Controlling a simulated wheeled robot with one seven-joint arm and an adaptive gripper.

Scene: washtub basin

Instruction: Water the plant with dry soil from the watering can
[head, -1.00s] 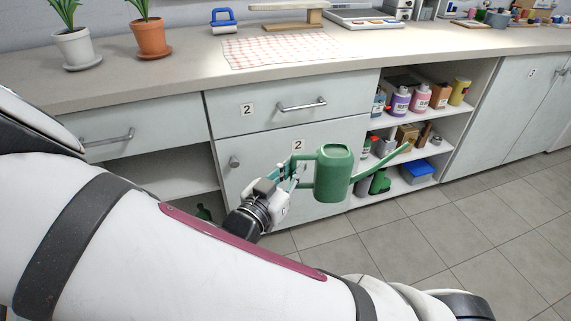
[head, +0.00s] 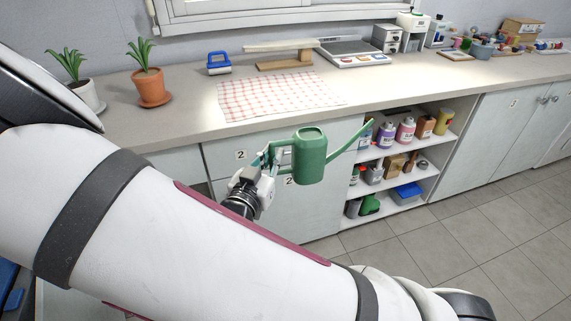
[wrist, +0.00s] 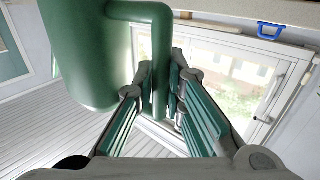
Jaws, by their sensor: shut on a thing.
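The green watering can (head: 311,158) hangs upright in the air in front of the counter, its spout pointing right and up. My gripper (head: 271,158) is shut on its handle. In the wrist view the can's body (wrist: 85,60) fills the upper left, and the handle (wrist: 158,70) runs down between my two fingers (wrist: 160,105). Two potted plants stand on the counter at the left: one in a terracotta pot (head: 151,88), one in a white pot (head: 88,95) partly hidden by my arm. I cannot make out the soil in either pot.
A checked cloth (head: 275,97), a blue-handled item (head: 219,64), a wooden stand (head: 284,60) and a scale (head: 352,55) are on the counter (head: 190,120). Open shelves (head: 400,150) with bottles and boxes lie behind the spout. The tiled floor (head: 480,220) at the right is clear.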

